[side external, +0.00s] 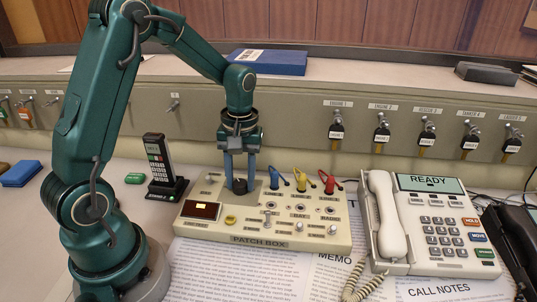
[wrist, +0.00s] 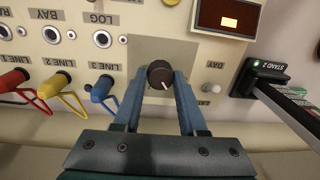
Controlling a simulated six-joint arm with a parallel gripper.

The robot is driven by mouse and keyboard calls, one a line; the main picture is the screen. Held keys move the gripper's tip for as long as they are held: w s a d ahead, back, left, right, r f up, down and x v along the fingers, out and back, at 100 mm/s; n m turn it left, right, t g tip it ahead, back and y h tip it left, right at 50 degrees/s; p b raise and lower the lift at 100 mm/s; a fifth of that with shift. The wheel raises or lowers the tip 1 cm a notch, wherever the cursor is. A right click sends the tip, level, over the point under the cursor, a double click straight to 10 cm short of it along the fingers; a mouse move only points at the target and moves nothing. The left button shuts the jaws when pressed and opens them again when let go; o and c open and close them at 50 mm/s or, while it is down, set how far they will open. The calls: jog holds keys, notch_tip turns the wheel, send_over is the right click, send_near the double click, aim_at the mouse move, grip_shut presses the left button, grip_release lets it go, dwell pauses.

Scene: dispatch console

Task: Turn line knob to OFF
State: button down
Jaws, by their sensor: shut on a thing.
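The line knob (wrist: 160,75) is a dark round knob with a white pointer mark on a grey plate of the patch box. In the wrist view the mark points toward the lower right of the picture. My gripper (wrist: 158,82) has its two blue fingers shut on the knob's sides. In the side view my gripper (side external: 239,181) points straight down at the knob (side external: 239,187) on the cream patch box (side external: 204,233). Any OFF label by the knob is hidden or cannot be read.
Blue, yellow and red plugs (side external: 301,181) stand close right of my gripper. A handset in its stand (side external: 162,190) is to the left, and a desk phone (side external: 440,225) to the right. Keys hang on the panel behind. Memo sheets lie in front.

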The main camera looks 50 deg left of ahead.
aim_at(241, 182)
jog(key=n, duration=0.4)
jog(key=shift+n, duration=1.8)
jog(key=shift+c, duration=2.3)
grip_release()
jog(key=shift+a, duration=0.1)
jog(key=shift+w+r, duration=0.1)
jog(key=shift+r, duration=2.45)
